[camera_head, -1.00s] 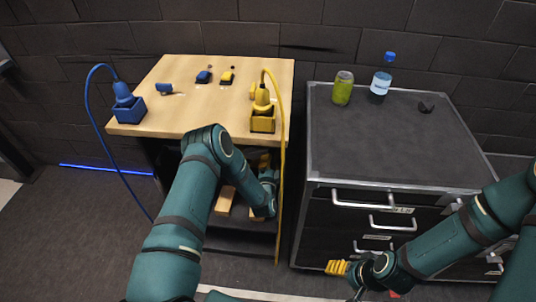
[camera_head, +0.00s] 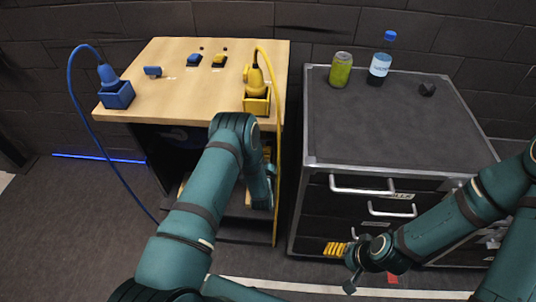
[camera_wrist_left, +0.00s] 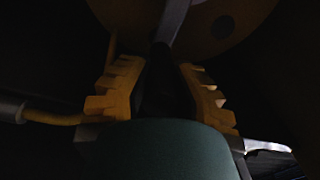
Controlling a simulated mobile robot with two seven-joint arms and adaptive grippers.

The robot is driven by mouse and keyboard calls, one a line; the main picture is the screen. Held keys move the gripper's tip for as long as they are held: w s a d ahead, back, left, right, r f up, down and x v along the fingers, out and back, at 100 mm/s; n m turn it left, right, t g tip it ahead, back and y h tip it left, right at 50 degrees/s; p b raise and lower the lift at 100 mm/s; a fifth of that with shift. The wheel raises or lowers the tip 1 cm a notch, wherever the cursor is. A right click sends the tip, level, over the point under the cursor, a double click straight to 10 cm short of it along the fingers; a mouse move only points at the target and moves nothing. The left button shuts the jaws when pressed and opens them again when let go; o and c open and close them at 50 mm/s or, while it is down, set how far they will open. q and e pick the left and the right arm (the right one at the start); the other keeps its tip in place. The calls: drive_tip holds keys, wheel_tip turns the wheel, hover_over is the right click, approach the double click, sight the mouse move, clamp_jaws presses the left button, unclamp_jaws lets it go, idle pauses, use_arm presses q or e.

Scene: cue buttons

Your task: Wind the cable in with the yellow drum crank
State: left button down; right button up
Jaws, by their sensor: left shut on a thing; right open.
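My left gripper (camera_wrist_left: 163,98) is shut on this handle, one yellow ribbed finger on each side. In the head view my left arm reaches under the wooden tabletop and hides the drum and most of the crank. The yellow cable (camera_head: 277,150) runs from the yellow plug (camera_head: 255,82) down the table's right side. My right gripper (camera_head: 343,267) is open and empty, low before the drawers.
The wooden table (camera_head: 180,95) carries a yellow socket box (camera_head: 256,105), a blue plug in its box (camera_head: 117,95) and small blue and yellow switches. A blue cable (camera_head: 88,130) hangs at left. The dark drawer cabinet (camera_head: 380,130) holds a green can (camera_head: 341,70) and a bottle (camera_head: 380,65).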

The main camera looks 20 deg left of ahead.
use_arm(q)
drive_tip(key=shift+f, duration=0.1)
drive_tip(key=c, duration=0.7)
unclamp_jaws()
drive_tip(key=shift+c, duration=0.2)
drive_tip(key=v, duration=1.2)
